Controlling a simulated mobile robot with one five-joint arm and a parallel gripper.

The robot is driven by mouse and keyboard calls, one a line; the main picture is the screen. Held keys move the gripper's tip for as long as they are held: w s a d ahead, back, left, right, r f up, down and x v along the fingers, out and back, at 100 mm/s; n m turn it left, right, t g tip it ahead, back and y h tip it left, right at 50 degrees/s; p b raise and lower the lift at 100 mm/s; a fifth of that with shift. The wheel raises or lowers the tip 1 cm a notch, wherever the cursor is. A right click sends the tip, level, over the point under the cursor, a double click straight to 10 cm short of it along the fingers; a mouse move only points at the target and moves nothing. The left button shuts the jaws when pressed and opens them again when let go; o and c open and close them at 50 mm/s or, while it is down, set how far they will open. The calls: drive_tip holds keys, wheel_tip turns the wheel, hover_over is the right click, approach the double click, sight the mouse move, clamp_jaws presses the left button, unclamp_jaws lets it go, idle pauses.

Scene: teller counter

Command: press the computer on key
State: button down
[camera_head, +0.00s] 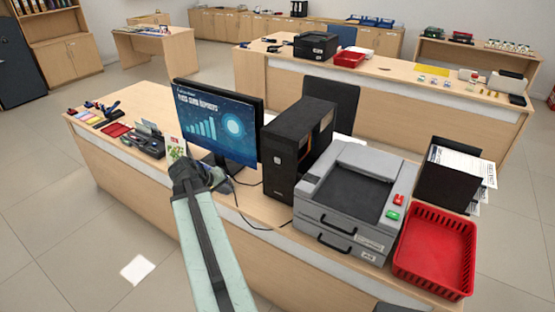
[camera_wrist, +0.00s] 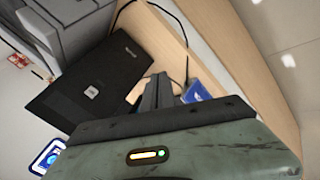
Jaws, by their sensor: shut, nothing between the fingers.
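The black computer tower (camera_head: 285,165) stands upright on the counter between the monitor and the grey machine. I cannot tell whether that mark is the on key. The monitor (camera_head: 215,120) beside the tower shows a lit blue screen with a bar chart. My gripper (camera_head: 212,178) is in front of the monitor, left of the tower and apart from it. In the wrist view its dark fingers (camera_wrist: 158,92) are together and empty.
A grey machine with drawers (camera_head: 345,195) stands right of the tower, then a red basket (camera_head: 435,250) and a black file box (camera_head: 450,175). A card stand (camera_head: 175,148) is close by my gripper. Cables run over the counter below the tower.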

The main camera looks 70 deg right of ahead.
sight(277, 160)
drive_tip(key=s+d+r+m+g+h, duration=0.1)
drive_tip(key=s+d+r, duration=0.1)
drive_tip(key=s+d, duration=0.5)
drive_tip(key=shift+s+r+m+g, duration=0.3)
drive_tip(key=shift+s+r, duration=0.1)
drive_tip(key=shift+s, duration=0.85)
drive_tip(key=s+d, duration=0.2)
drive_tip(key=d, duration=0.6)
drive_tip(key=shift+d, duration=0.2)
drive_tip(key=shift+s+d+p, duration=0.1)
drive_tip(key=shift+p, duration=0.2)
idle(0.3)
drive_tip(key=shift+s+d, duration=0.1)
drive_tip(key=shift+d, duration=0.2)
